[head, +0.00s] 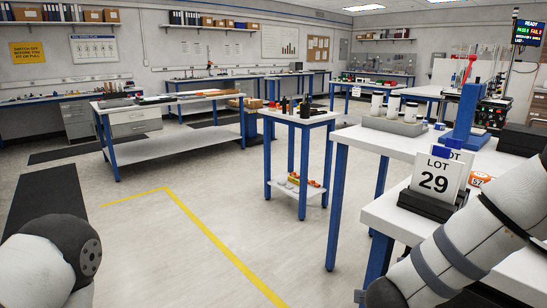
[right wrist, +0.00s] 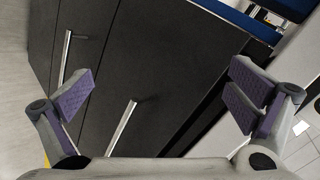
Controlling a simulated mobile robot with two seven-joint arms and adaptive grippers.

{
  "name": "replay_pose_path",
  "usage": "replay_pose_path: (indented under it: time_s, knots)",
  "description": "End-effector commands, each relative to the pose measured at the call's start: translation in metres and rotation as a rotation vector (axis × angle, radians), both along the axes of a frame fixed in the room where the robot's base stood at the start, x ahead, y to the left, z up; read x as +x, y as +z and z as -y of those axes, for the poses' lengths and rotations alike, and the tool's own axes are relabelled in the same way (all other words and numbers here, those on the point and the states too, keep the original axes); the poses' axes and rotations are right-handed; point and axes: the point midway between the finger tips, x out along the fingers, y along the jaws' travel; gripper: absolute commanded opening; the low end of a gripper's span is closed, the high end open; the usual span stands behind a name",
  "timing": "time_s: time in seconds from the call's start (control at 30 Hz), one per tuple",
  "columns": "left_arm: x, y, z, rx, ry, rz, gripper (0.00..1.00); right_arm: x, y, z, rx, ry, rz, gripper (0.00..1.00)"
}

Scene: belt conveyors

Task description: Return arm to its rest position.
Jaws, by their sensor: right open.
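My right gripper (right wrist: 162,92) shows in the right wrist view with its two purple-padded fingers spread wide and nothing between them. Behind it is a dark cabinet front (right wrist: 150,60) with two silver bar handles. In the head view my right arm (head: 450,255) comes in from the lower right, close to the front workbench (head: 378,215); its gripper is out of the picture. My left arm (head: 55,255) shows at the lower left as a grey, rounded link with a dark joint; its gripper is out of the picture.
A "LOT 29" card (head: 434,178) stands in a black holder beside my right arm. Behind it are a blue press stand (head: 466,125) and a grey tray (head: 395,125) with white jars. A small blue-legged table (head: 300,117) stands mid-room. The floor (head: 150,235) at centre left is clear.

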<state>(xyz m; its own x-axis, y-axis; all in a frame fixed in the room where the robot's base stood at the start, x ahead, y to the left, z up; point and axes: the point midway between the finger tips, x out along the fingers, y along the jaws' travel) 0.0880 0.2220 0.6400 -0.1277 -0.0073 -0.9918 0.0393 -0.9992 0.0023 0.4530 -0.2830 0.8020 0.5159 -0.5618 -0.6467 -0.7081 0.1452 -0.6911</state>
Motion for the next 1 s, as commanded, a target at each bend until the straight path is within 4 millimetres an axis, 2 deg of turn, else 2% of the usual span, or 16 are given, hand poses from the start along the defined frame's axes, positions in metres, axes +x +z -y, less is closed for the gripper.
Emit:
replay_pose_path:
  time_s: [0.03, 0.07, 0.1, 0.17, 0.2, 0.27, 0.3, 0.4, 0.5, 0.6, 1.0]
  knots:
    - [0.001, 0.001, 0.000, 0.000, 0.001, 0.003, 0.00, -0.026, -0.038, -0.012, -0.064, 0.226, -0.144, 1.00]
    - [0.001, 0.001, 0.000, 0.001, 0.001, 0.003, 0.00, -0.043, -0.060, -0.021, -0.095, 0.371, -0.233, 1.00]
    - [0.001, 0.001, 0.000, 0.001, 0.001, 0.003, 0.00, -0.071, -0.087, -0.030, -0.125, 0.552, -0.350, 1.00]
    - [0.001, 0.001, 0.000, 0.001, 0.001, 0.003, 0.00, -0.119, -0.120, -0.043, -0.151, 0.810, -0.514, 1.00]
    - [0.001, 0.001, 0.000, 0.000, 0.001, 0.004, 0.00, -0.153, -0.137, -0.049, -0.155, 0.972, -0.617, 1.00]
    - [0.001, 0.001, 0.000, 0.000, 0.001, 0.004, 0.00, -0.206, -0.155, -0.056, -0.147, 1.196, -0.755, 1.00]
    - [0.001, 0.001, 0.000, 0.000, 0.001, 0.004, 0.00, -0.240, -0.162, -0.058, -0.131, 1.329, -0.835, 1.00]
    - [0.001, 0.001, 0.000, 0.000, 0.001, 0.004, 0.00, -0.308, -0.167, -0.061, -0.081, 1.593, -0.981, 1.00]
    - [0.001, 0.001, 0.000, 0.000, 0.001, 0.004, 0.00, -0.349, -0.164, -0.060, -0.037, 1.750, -1.057, 1.00]
    - [0.001, 0.001, 0.000, 0.000, 0.001, 0.004, 0.00, -0.365, -0.161, -0.060, -0.017, 1.814, -1.084, 1.00]
    - [0.001, 0.001, 0.000, 0.000, 0.001, 0.004, 0.00, -0.366, -0.161, -0.060, -0.016, 1.819, -1.085, 1.00]
